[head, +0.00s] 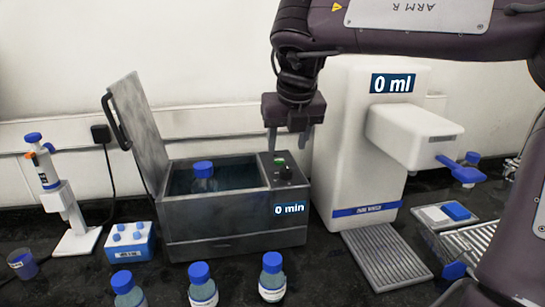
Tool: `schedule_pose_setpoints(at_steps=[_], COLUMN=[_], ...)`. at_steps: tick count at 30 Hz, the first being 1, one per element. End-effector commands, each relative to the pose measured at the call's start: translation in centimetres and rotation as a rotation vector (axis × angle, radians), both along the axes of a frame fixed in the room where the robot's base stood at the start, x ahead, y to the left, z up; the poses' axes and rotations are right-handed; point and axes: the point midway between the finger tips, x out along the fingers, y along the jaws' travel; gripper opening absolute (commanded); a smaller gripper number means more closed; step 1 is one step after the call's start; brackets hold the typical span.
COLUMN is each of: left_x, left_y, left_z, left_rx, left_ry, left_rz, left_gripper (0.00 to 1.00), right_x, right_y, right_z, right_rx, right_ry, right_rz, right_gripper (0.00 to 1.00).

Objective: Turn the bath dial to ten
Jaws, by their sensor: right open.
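The bath (210,232) is a grey metal box with its lid raised at the left and dark liquid inside. Its dial (285,173) is a dark knob on the top panel at the right end, close to a small green light. A label on the front reads "0 min". My right gripper (288,145) points down over the dial, open, with its fingers just above or around the knob; I cannot tell whether they touch it. A blue-capped bottle (203,172) stands in the bath. My left gripper is not in view.
A white water dispenser (350,130) labelled "0 ml" stands close to the right of the bath. Several blue-capped bottles (202,285) stand along the front. A pipette on a stand (75,235) and a blue tube rack (130,243) are at left.

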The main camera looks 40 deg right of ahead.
Motion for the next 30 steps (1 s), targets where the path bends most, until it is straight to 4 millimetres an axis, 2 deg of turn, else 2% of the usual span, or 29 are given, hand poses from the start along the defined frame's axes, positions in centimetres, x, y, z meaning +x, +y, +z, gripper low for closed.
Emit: schedule_pose_setpoints(at_steps=[12, 17, 21, 25, 30], left_x=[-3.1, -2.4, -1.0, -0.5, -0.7], left_y=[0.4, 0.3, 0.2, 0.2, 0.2], left_z=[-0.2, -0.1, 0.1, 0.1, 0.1], left_rx=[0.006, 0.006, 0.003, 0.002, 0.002], left_ry=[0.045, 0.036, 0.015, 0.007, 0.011], left_rz=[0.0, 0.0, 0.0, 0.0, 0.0], left_gripper=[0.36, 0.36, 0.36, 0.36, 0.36], right_x=[1.9, 2.3, 2.4, 2.4, 2.3], right_y=[-1.1, -1.3, -1.4, -1.4, -1.4], right_z=[-5.7, -6.7, -6.8, -6.8, -6.8], right_rx=[0.002, 0.001, 0.001, 0.001, 0.001], right_ry=[0.005, 0.003, 0.001, 0.001, 0.001], right_rz=[0.0, 0.0, -0.001, -0.001, -0.001], right_gripper=[0.49, 0.49, 0.49, 0.49, 0.26])
